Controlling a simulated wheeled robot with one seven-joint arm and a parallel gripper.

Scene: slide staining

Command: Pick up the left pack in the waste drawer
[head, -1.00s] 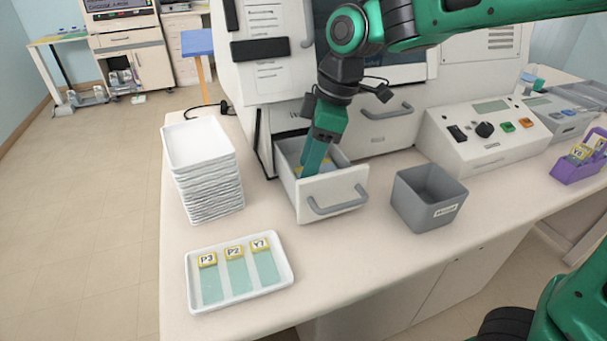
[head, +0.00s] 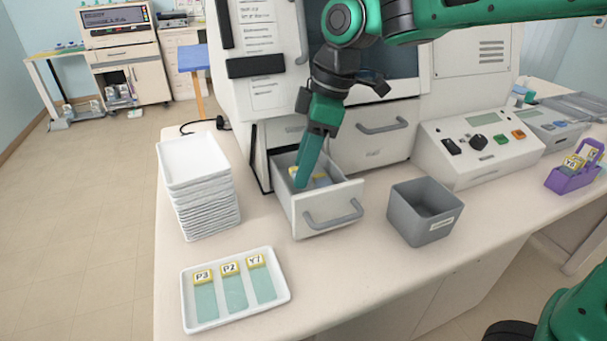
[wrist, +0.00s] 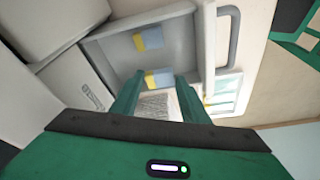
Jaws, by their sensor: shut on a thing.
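The waste drawer (head: 335,209) is pulled open under the large white machine. Two small blue-and-yellow packs show in it. My gripper (head: 301,182) reaches down into the drawer from above, its fingers at the left pack. In the wrist view the left pack (wrist: 158,78) is between my green fingertips, and they are shut on it. The other pack (wrist: 149,39) lies apart from it on the drawer floor, and also shows in the head view (head: 321,180) to the right of my fingers. My fingers partly hide the left pack in the head view.
A grey bin (head: 424,212) stands right of the drawer. A stack of white trays (head: 199,190) is at the left. A white tray (head: 283,310) with three labelled slides lies in front. A control box (head: 480,145) and a purple rack (head: 572,181) are at the right.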

